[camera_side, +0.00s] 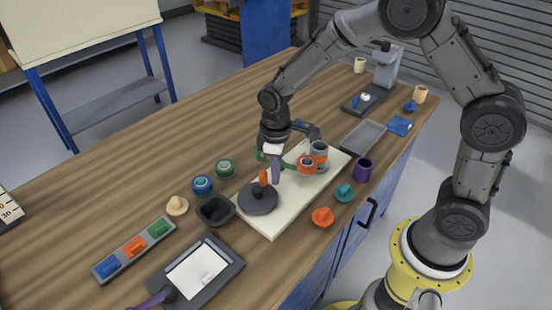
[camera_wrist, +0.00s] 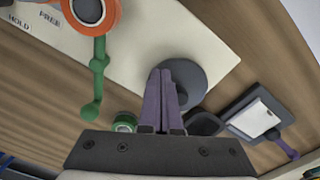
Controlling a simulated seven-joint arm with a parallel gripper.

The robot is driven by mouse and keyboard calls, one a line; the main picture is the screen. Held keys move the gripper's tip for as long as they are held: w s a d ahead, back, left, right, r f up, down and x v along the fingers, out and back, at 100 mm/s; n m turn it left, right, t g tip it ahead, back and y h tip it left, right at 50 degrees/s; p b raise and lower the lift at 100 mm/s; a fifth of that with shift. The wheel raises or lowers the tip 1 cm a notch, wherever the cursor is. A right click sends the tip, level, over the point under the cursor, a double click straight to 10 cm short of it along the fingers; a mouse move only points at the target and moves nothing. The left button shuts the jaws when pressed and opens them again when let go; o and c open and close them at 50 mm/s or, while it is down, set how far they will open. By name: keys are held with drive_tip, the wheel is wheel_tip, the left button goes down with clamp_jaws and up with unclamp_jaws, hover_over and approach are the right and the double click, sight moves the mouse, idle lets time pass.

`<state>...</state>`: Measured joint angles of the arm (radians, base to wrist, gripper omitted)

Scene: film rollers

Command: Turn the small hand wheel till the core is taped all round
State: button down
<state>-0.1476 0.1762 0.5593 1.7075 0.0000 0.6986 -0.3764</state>
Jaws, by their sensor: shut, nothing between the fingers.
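A round dark grey disc (camera_side: 258,200) with an upright orange peg (camera_side: 263,178) lies at the near-left end of a cream board (camera_side: 275,226); it looks like the hand wheel. The disc also shows in the wrist view (camera_wrist: 190,78), partly covered by my fingers. Contact with the peg is unclear.
A black bowl (camera_side: 215,210), blue roll (camera_side: 202,185) and green roll (camera_side: 224,168) stand left of the board. An orange knob (camera_side: 322,217), teal knob (camera_side: 344,193) and purple cup (camera_side: 363,170) stand right. A grey tray (camera_side: 362,137) lies behind.

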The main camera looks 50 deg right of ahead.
drive_tip(key=shift+r, duration=2.8)
drive_tip(key=s+d+r+m+t, duration=0.1)
drive_tip(key=s+d+r+t, duration=0.15)
drive_tip(key=r, duration=0.45)
drive_tip(key=s+d+r+m+t, duration=0.15)
drive_tip(key=s+r, duration=0.25)
drive_tip(key=r, duration=0.4)
drive_tip(key=s+d+f+m+t, duration=0.1)
drive_tip(key=s+m, duration=0.2)
drive_tip(key=s, duration=1.2)
drive_tip(key=shift+s+d+t, duration=0.15)
drive_tip(key=shift+d+t, duration=0.15)
drive_tip(key=shift+d, duration=0.05)
